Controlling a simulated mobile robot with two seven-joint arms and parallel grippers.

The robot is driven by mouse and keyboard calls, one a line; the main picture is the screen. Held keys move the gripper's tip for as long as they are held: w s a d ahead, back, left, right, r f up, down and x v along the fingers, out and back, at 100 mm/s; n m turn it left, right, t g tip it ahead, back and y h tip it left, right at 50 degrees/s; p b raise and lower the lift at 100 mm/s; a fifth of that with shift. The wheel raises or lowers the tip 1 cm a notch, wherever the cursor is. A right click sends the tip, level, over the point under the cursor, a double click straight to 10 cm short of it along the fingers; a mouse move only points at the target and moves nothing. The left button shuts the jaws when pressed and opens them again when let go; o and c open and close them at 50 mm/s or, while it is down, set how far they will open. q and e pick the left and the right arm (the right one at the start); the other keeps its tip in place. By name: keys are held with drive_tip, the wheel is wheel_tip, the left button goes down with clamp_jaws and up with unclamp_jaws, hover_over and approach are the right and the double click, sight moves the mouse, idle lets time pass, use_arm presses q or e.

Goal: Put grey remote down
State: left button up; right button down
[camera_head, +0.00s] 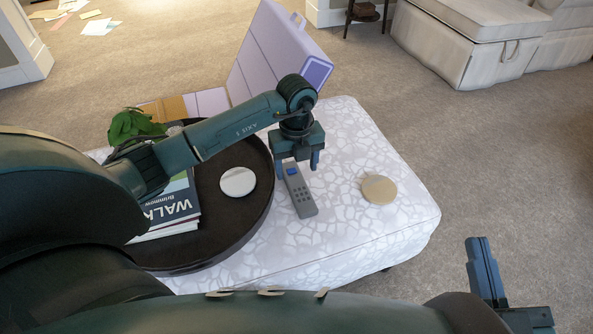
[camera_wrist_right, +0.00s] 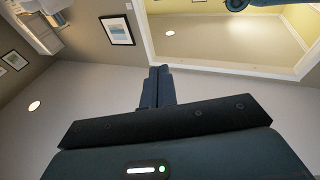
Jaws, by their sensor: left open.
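The grey remote (camera_head: 301,196), with dark buttons and a blue patch at its far end, lies on the white patterned ottoman (camera_head: 350,140), just right of the round dark tray. My left gripper (camera_head: 297,167) points down over the far end of the remote. Its two blue fingers are apart, one on each side of the remote, and I see no grip on it. My right gripper (camera_head: 484,268) is off to the lower right, away from the ottoman. In the right wrist view its fingers (camera_wrist_right: 157,86) are together with nothing between them.
The dark tray (camera_head: 258,212) holds books (camera_head: 170,212) and a white disc (camera_head: 238,182). A beige disc (camera_head: 379,189) lies on the ottoman's right side. A green cloth (camera_head: 133,126) and a lilac case (camera_head: 270,55) are at the back. Ottoman surface between remote and beige disc is clear.

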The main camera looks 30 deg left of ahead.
sight(296, 183)
use_arm(q)
wheel_tip(296, 183, up, 7)
drive_tip(key=p, duration=0.2)
idle(0.4)
